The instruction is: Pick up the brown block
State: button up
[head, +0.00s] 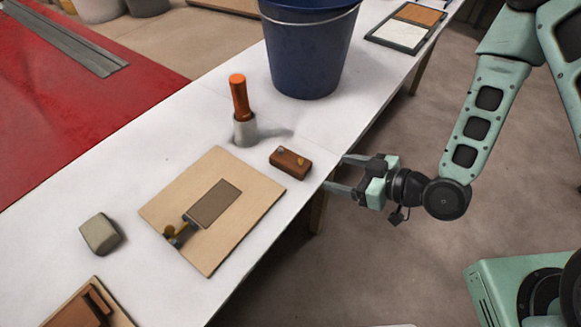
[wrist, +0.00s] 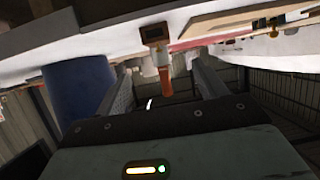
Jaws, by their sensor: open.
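The brown block (head: 290,163) lies on the white table between an orange-handled tool and the table's right edge. My gripper (head: 337,173) is open and empty, just off that edge to the right of the block, with its fingers pointing left toward it. In the wrist view the brown block (wrist: 155,34) shows beyond the open fingers (wrist: 158,80), near the top of the picture and apart from them. Nothing hides the block in the head view.
A blue bucket (head: 305,50) stands farther back. A grey-beige block (head: 101,234) sits at the left.

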aim_at(295, 162)
jog(key=b+x, duration=0.6)
jog(key=x, duration=0.2)
jog(key=shift+a, duration=0.1)
jog(key=shift+x, duration=3.4)
jog(key=shift+w+f, duration=0.1)
jog(key=shift+f, duration=0.05)
jog(key=c, duration=1.1)
